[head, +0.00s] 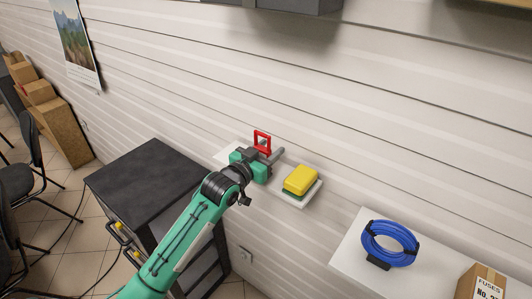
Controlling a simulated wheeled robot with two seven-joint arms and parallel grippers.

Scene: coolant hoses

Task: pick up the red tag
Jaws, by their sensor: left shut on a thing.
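The red tag (257,139) is a small upright red frame with an open middle. My left gripper (267,153) is shut on its lower part, in front of the white slatted wall. The gripper's green body and dark fingers hide the tag's bottom edge. I cannot tell how far the tag is above the pale surface behind the gripper. My right gripper is not in view.
A yellow and green sponge (300,180) lies on a small white shelf (313,196) just right of the gripper. A black cabinet (150,175) stands left.

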